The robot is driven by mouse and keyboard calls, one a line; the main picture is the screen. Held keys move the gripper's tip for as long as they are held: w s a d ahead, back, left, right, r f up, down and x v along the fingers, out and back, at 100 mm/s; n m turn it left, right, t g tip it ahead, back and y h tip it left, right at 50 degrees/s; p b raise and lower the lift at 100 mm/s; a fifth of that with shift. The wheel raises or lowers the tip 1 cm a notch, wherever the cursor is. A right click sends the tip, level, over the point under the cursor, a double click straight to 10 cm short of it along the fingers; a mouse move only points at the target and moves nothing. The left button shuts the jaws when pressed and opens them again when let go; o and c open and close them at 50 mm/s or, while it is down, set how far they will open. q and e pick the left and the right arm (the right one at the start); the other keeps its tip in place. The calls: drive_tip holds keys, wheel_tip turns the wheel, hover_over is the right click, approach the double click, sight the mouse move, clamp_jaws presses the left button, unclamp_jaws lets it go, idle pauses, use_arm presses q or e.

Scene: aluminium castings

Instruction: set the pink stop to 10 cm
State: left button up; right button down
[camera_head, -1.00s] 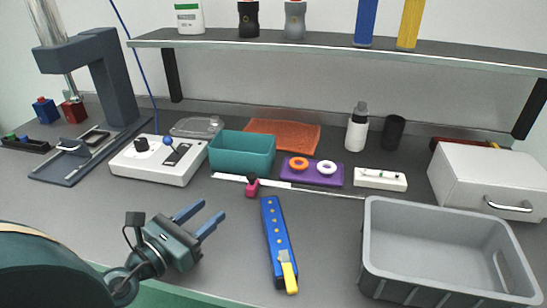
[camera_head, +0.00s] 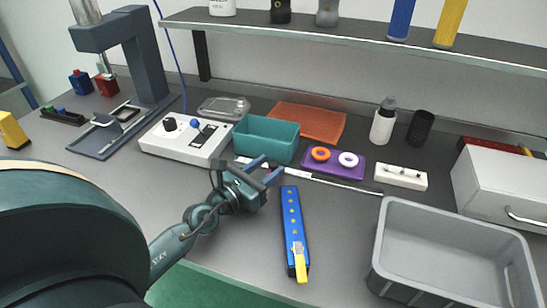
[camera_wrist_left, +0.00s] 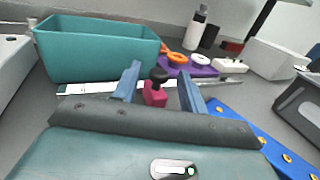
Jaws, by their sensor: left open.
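The pink stop (camera_wrist_left: 155,95) with its black knob sits on a thin ruler rail (camera_wrist_left: 88,88) in the left wrist view. The rail (camera_head: 345,186) also shows in the head view, running along the bench in front of the teal bin. My left gripper (camera_head: 268,169) is open, and its blue fingers reach toward the rail. In the wrist view the stop appears between the two fingers (camera_wrist_left: 160,90), with no visible contact. In the head view the stop is hidden behind my gripper. The scale marks are too small to read. My right gripper is not in view.
The teal bin (camera_head: 267,138) stands just behind the rail. A purple tray with rings (camera_head: 333,164) and a white block (camera_head: 401,177) lie behind its right part. A blue bar (camera_head: 293,225) lies right of my gripper. A grey crate (camera_head: 455,222) stands at front right.

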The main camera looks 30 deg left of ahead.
use_arm(q)
drive_tip(key=shift+w+d, duration=0.15)
drive_tip(key=shift+w, duration=0.55)
drive_tip(key=shift+w+d, duration=0.1)
drive_tip(key=shift+w, duration=0.55)
drive_tip(key=shift+c, duration=0.2)
clamp_jaws()
